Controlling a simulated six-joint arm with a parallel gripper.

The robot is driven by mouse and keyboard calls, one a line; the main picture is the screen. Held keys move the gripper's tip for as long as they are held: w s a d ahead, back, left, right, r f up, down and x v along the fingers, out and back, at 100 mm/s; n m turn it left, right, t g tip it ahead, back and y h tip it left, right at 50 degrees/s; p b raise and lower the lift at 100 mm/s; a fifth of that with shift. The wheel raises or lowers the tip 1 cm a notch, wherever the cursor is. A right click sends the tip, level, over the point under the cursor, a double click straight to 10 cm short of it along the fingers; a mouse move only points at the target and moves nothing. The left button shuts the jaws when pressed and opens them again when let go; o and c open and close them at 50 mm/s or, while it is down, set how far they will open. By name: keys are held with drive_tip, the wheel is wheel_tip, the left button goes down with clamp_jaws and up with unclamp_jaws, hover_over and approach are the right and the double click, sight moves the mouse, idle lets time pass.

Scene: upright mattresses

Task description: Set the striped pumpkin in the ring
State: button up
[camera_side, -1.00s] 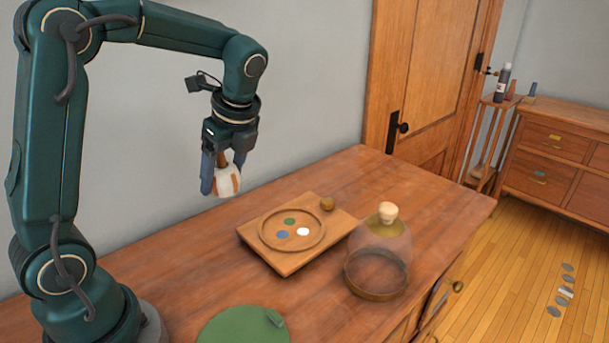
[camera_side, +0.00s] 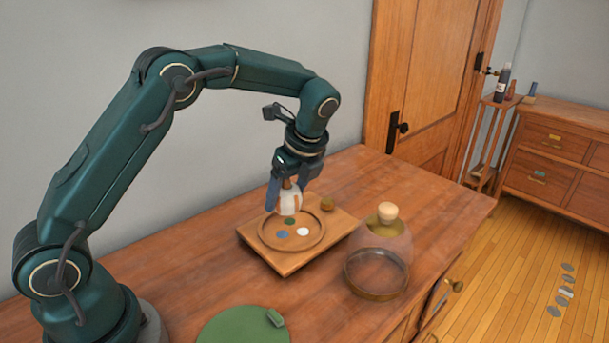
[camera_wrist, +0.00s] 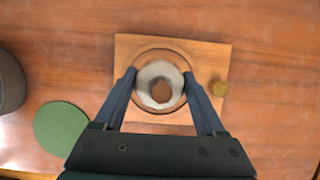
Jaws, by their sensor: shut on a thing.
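The striped pumpkin (camera_side: 289,203) is white with orange-brown stripes and a brown stem. My gripper (camera_side: 287,191) is shut on it and holds it upright over the far part of the ring. In the wrist view the pumpkin (camera_wrist: 150,88) sits between the two fingertips of my gripper (camera_wrist: 160,84), inside the ring's outline. The ring (camera_side: 318,246) is a round raised rim on a wooden board (camera_side: 287,268). Blue, green and white discs lie inside it in the side view. I cannot tell for certain whether the pumpkin touches the board.
A glass dome (camera_side: 378,262) with a pale knob stands right of the board. A green round mat (camera_side: 240,326) lies at the table's front. Bare table lies between mat and board.

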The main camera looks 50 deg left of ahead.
sight(291, 214)
drive_tip(key=shift+w+d+f, duration=0.2)
drive_tip(key=shift+d+f, duration=0.15)
drive_tip(key=shift+f, duration=1.95)
drive_tip(key=shift+f, duration=0.1)
drive_tip(key=o, duration=1.6)
drive_tip(key=shift+c, duration=0.2)
